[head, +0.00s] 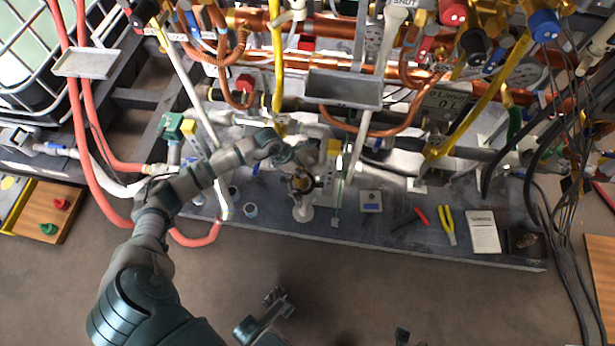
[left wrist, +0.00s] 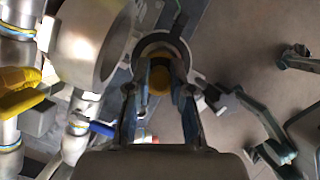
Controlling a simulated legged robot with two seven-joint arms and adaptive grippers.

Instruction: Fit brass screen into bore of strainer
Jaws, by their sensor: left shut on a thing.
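My left arm reaches in from the left. In the left wrist view the two fingers of my left gripper (left wrist: 160,68) are shut on the brass screen (left wrist: 158,82), a round yellow-brown piece mostly hidden between them. The screen lines up with the round grey mouth of the strainer (left wrist: 165,42), and the fingertips overlap its rim; how deep the screen sits I cannot tell. In the head view the strainer (head: 302,212) stands on the grey bench, below the left gripper (head: 298,172). My right gripper (head: 338,315) is open and empty at the bottom, over the floor.
The bench (head: 460,252) holds a small grey box (head: 371,201), a red-handled screwdriver (head: 421,215), yellow pliers (head: 447,224) and a white card (head: 483,231). Copper pipes, hoses and valves crowd behind the strainer. Small cups (head: 250,210) stand to its left.

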